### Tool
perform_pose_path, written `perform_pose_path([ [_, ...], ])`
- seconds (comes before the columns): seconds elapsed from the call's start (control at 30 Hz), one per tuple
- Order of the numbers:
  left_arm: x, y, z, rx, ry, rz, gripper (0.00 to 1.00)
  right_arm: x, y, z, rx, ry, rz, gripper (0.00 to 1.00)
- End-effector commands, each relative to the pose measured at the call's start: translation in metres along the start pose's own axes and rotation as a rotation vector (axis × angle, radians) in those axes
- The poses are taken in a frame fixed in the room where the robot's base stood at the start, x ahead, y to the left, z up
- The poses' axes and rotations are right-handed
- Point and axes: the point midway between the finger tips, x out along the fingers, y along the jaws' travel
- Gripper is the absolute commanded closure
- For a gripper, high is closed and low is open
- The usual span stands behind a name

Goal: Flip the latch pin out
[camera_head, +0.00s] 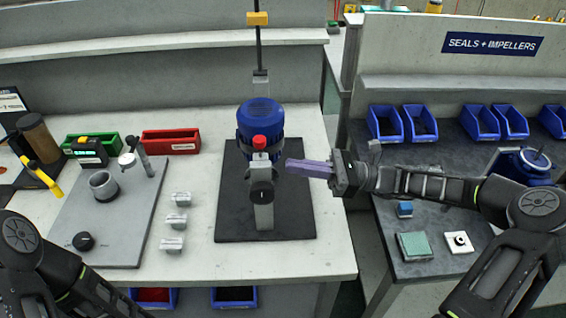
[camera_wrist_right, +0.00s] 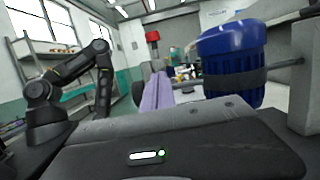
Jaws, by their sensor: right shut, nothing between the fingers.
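The blue pump motor (camera_head: 260,117) stands on a dark mat at the middle of the bench. In front of it is a grey upright bracket (camera_head: 264,215) with a red cap (camera_head: 259,142) on top and a round black knob (camera_head: 261,193) on its front. I cannot make out which part is the latch pin. My right gripper (camera_head: 289,166) has its purple fingers shut and empty, pointing left just right of the bracket, seemingly apart from it. In the right wrist view the shut fingers (camera_wrist_right: 158,85) point toward the red cap (camera_wrist_right: 152,37), with the blue motor (camera_wrist_right: 232,62) at right. My left gripper is out of view.
A grey fixture plate (camera_head: 125,225) with a ring and a small clamp post lies at left. Several small metal blocks (camera_head: 176,220) sit between it and the dark mat (camera_head: 226,215). Red (camera_head: 170,142) and green bins stand behind. A hanging yellow-banded rod (camera_head: 258,45) is above the motor.

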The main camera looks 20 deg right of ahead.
Motion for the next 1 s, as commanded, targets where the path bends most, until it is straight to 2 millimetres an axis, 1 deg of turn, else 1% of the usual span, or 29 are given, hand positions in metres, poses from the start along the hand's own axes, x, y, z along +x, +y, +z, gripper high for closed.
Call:
perform_pose_path([
  [0.03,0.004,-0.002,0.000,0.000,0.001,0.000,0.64,-0.012,-0.001,-0.003,-0.001,0.004,-0.003,1.00],
  [0.1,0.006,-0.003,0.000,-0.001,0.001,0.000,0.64,-0.025,0.000,-0.003,-0.001,0.003,-0.002,1.00],
  [0.2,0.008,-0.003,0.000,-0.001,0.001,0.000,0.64,-0.041,0.000,-0.002,-0.001,-0.001,-0.002,1.00],
  [0.3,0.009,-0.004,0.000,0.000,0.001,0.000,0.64,-0.050,0.000,-0.001,0.001,0.000,-0.001,1.00],
  [0.43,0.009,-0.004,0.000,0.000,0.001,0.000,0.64,-0.055,0.000,-0.001,0.000,0.001,0.001,1.00],
  [1.0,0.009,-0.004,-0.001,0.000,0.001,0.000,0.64,-0.055,0.001,-0.001,0.001,0.002,0.001,1.00],
])
